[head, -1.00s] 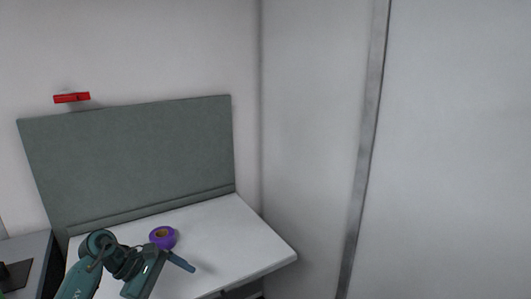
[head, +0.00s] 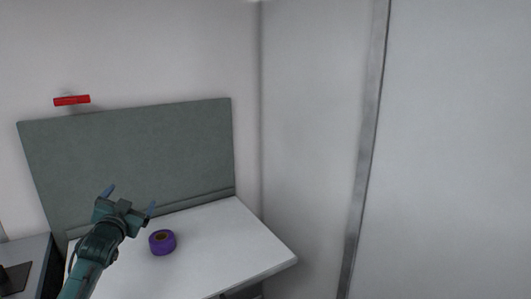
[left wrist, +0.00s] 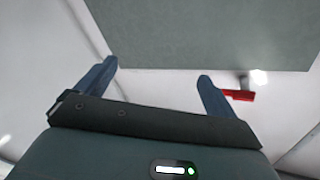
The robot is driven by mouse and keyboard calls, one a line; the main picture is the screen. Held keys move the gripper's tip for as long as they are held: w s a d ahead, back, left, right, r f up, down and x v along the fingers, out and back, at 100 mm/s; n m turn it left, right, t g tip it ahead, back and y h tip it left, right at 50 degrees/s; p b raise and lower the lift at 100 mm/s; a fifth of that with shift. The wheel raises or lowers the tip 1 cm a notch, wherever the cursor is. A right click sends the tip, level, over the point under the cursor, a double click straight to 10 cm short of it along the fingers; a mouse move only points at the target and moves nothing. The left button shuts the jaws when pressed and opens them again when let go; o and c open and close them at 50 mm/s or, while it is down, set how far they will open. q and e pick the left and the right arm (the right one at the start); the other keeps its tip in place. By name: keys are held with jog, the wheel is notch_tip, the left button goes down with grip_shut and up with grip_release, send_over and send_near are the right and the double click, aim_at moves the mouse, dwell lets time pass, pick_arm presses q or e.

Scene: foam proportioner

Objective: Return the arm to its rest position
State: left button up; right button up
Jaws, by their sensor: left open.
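My left gripper (head: 130,193) is raised at the lower left of the head view, in front of the grey-green panel. Its two blue fingers are spread apart with nothing between them. In the left wrist view the same open fingers (left wrist: 155,72) point toward the wall and the panel. A purple tape roll (head: 162,242) lies on the white table, to the right of my left forearm and apart from it. My right gripper is not in view.
The white table (head: 235,245) is otherwise clear on its right side. A grey-green panel (head: 130,150) stands along its back. A red object (head: 71,100) is on the wall above; it also shows in the left wrist view (left wrist: 239,95). A grey surface (head: 28,253) stands at left.

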pick_arm(q)
jog(key=s+d+f+g+h, duration=0.2)
jog(key=s+d+f, duration=0.4)
jog(key=f, duration=0.4)
jog(key=s+d+f+g+h, duration=0.1)
jog(key=s+d+f+g, duration=0.1)
jog(key=s+d+f, duration=0.5)
jog(key=s+d+f+g, duration=0.1)
jog(key=s+d+f, duration=0.1)
jog(key=s+f, duration=0.3)
jog(key=s+d+f+g+h, duration=0.1)
jog(key=s+f, duration=0.4)
jog(key=s, duration=0.5)
jog(key=shift+d+n+h, duration=0.3)
jog(key=shift+d, duration=0.35)
jog(key=shift+n+g+h, duration=0.4)
jog(key=shift+g, duration=0.4)
jog(key=s+d, duration=0.1)
jog(key=s, duration=0.3)
jog(key=s+d, duration=0.1)
jog(key=s, duration=0.2)
jog(key=s+d+f, duration=0.1)
jog(key=s+d, duration=0.1)
jog(key=s, duration=0.2)
jog(key=shift+s+f, duration=0.1)
jog(key=shift+s, duration=0.25)
